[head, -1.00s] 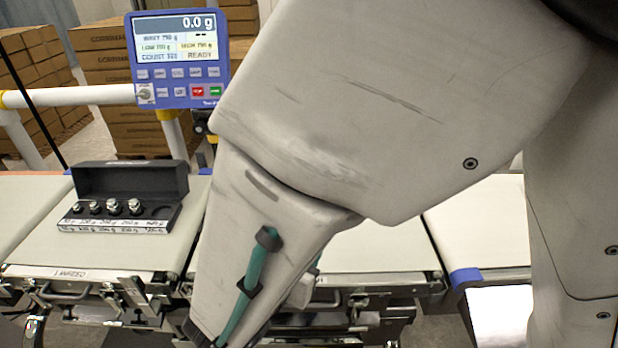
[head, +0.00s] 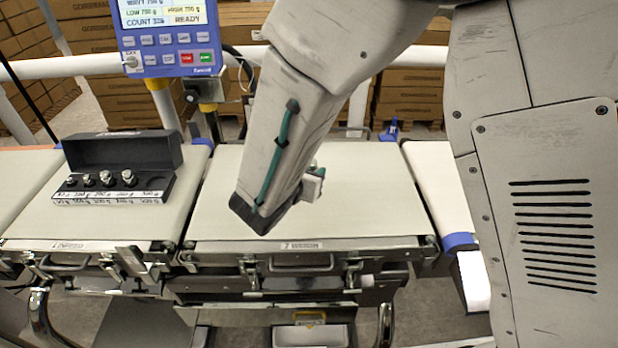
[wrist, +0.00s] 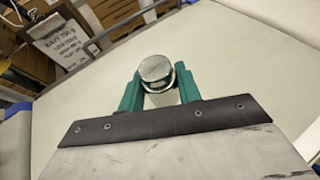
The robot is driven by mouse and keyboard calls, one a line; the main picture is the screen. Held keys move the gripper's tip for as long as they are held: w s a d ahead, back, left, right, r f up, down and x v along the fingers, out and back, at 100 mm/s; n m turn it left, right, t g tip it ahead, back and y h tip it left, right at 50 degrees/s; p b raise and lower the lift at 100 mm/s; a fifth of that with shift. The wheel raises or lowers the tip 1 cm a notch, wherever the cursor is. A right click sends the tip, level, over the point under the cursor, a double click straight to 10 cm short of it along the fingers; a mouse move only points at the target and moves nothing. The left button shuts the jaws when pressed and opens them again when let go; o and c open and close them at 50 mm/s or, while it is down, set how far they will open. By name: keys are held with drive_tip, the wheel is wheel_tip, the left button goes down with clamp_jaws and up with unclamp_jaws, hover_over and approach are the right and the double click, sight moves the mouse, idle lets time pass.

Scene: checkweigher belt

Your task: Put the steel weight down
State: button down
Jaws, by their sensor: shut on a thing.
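The steel weight (wrist: 155,69) is a shiny round-topped cylinder in the wrist view. My gripper (wrist: 160,88) has its two teal fingers shut on it, one on each side. Pale belt surface lies behind and around it; I cannot tell whether the weight touches the belt.
A black open weight case (head: 120,155) with several small steel weights stands on the left infeed belt (head: 90,225). The blue display (head: 170,40) reads READY; its top is cut off. The middle belt's right half is clear. Cartons (head: 480,85) stand behind the rail.

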drive_tip(key=shift+s+f, duration=0.1)
drive_tip(key=shift+f, duration=1.45)
drive_tip(key=c, duration=1)
unclamp_jaws()
drive_tip(key=shift+f, duration=0.15)
drive_tip(key=shift+o, duration=0.2)
